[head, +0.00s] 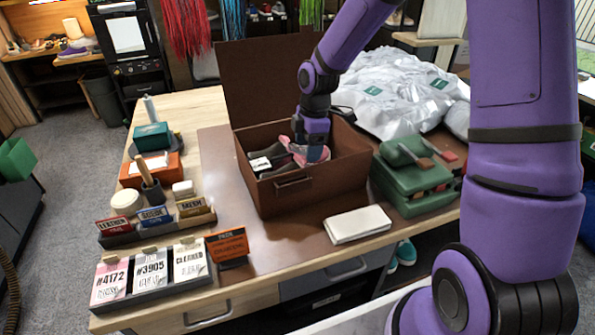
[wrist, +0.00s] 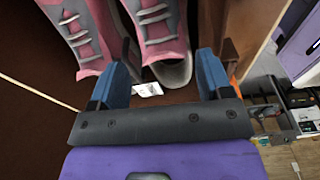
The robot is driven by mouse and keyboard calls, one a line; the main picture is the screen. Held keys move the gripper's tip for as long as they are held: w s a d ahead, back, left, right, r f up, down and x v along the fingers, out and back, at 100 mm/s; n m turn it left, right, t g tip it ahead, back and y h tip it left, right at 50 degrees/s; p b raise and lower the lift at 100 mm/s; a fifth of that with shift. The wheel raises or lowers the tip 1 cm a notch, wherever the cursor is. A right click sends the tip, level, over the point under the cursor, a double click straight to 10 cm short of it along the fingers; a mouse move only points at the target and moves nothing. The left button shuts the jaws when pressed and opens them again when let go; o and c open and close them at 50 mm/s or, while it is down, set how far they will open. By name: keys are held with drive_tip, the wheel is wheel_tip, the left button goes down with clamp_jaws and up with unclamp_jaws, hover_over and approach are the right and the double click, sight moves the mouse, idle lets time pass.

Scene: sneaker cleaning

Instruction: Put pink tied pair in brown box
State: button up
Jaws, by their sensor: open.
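The brown box (head: 311,188) stands on the table with its lid raised at the back. The pink tied pair (head: 312,153) is inside the box, toward its right part. In the wrist view the pink sneakers with grey laces (wrist: 160,25) show at the top, just beyond my fingers. My gripper (head: 316,152) reaches down into the box over the pair. In the wrist view my gripper (wrist: 160,82) has its blue fingers wide apart, with a shoe toe and a small white tag between or just beyond them. The pair's underside is hidden.
Dark shoes with a white label (head: 261,163) lie in the box's left part. A green case (head: 412,178) stands close to the right, and white bags (head: 395,90) lie behind. A white pad (head: 357,224) lies in front. Card holders (head: 150,276) stand at front left.

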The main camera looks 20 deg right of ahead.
sight(304, 162)
drive_tip(key=shift+a+f, duration=0.25)
drive_tip(key=shift+f, duration=1.1)
drive_tip(key=shift+a+f, duration=0.2)
drive_tip(key=shift+f, duration=1.15)
clamp_jaws()
